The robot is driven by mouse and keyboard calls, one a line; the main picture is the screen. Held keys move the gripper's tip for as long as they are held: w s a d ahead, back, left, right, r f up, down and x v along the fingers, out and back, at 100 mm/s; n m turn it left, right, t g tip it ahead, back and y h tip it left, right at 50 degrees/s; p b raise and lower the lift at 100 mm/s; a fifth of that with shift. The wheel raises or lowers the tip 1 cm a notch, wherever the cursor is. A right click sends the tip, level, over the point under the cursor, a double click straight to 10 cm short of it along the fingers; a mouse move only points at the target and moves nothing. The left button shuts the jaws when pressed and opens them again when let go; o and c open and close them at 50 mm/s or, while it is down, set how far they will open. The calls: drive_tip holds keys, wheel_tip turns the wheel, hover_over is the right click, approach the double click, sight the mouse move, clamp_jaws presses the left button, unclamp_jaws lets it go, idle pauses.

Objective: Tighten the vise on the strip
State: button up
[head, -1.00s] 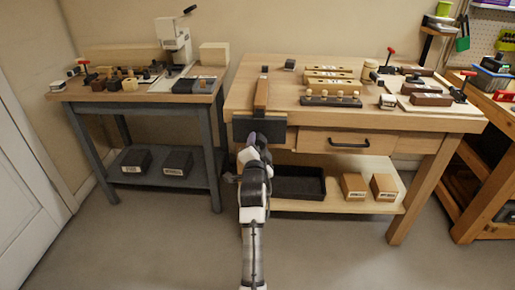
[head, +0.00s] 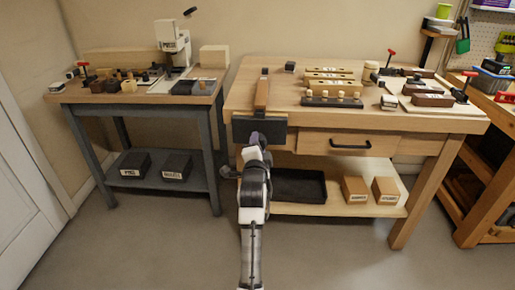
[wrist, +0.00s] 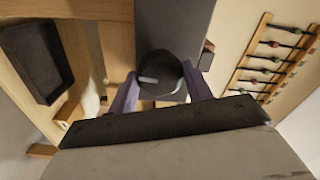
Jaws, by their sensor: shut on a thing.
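The vise (head: 259,131) is a dark block on the front left edge of the wooden bench. A brown wooden strip (head: 262,93) stretches back over the bench top behind the dark jaw. My gripper (head: 257,139) is at the front of the vise, below the jaw's middle. In the wrist view its two purple-grey fingers are on either side of a round dark knob (wrist: 158,68) with a pale mark, and are shut on it. The dark vise jaw (wrist: 175,25) shows behind the knob. The gripper hides the knob in the head view.
A drawer with a black handle (head: 350,145) is right of the vise. A black tray (head: 299,185) and small boxes (head: 356,189) lie on the lower shelf. A grey side table (head: 140,97) stands left, with a gap between. The floor in front is clear.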

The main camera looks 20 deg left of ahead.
drive_tip(key=o, duration=0.9)
drive_tip(key=shift+c, duration=0.2)
drive_tip(key=v, duration=0.7)
drive_tip(key=shift+r, duration=0.15)
